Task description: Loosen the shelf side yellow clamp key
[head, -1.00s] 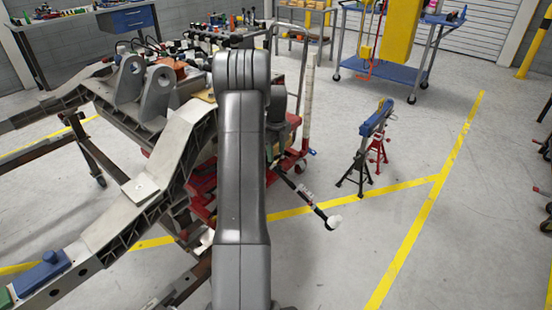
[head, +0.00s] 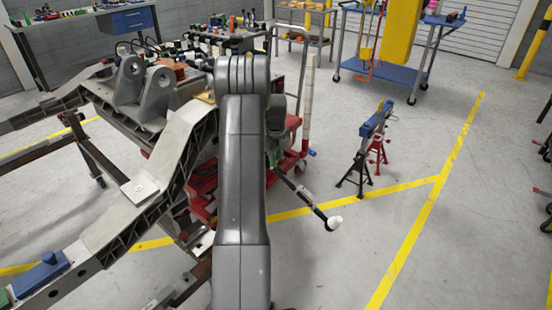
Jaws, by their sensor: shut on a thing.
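My arm's dark grey links fill the middle of the head view and hide what lies behind them. A small part of my wrist shows just right of the upper link. My gripper's fingertips are hidden behind my arm, so what they touch cannot be seen. I cannot make out a yellow clamp key; the place around my wrist is mostly covered. The chassis frame (head: 185,150) stands at the left, with grey upright brackets (head: 155,97) on it.
A red wheeled stand (head: 293,166) is behind my arm, and a black bar with a white end (head: 312,204) sticks out toward the floor. Axle stands (head: 359,172) are to the right. A blue-shelved cart (head: 385,72) stands at the back.

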